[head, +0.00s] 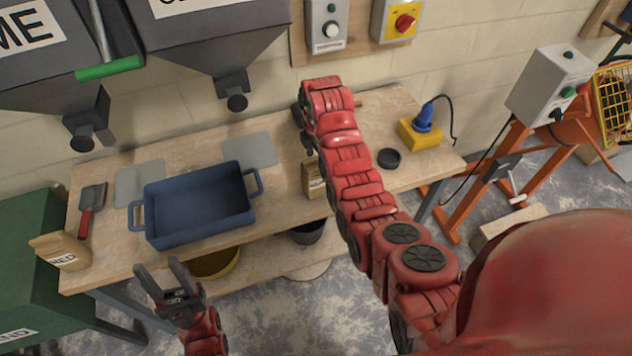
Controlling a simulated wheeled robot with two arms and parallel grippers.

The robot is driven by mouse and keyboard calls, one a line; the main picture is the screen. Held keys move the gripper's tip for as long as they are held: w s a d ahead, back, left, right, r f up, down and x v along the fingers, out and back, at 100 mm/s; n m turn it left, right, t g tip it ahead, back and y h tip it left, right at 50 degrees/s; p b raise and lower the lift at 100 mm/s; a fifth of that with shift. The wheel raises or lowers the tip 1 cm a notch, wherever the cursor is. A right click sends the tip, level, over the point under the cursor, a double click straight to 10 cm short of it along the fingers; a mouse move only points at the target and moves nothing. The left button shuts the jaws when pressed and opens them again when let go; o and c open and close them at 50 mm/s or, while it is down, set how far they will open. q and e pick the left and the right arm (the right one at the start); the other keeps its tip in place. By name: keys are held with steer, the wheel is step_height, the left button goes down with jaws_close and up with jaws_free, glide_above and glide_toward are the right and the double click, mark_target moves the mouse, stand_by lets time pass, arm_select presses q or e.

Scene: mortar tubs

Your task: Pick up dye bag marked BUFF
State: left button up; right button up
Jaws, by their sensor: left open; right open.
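A small brown paper bag (311,181) stands on the workbench (285,215) just left of my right arm. The arm covers part of it and its label cannot be read, so I cannot tell whether it is BUFF. My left gripper (158,269) is open and empty in front of the bench, below the blue tub.
A yellow block with a blue plug (422,128) and a dark round piece (388,159) are at right. Grey hoppers (215,45) overhang the back. Buckets (218,265) stand below.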

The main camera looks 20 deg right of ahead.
step_height(320, 180, down, 4)
steer(key=p, duration=0.2)
steer(key=shift+s+a+r+p, duration=0.1)
steer(key=shift+a+r+p, duration=0.05)
steer(key=shift+p, duration=0.25)
steer(key=shift+f, duration=0.6)
jaws_close()
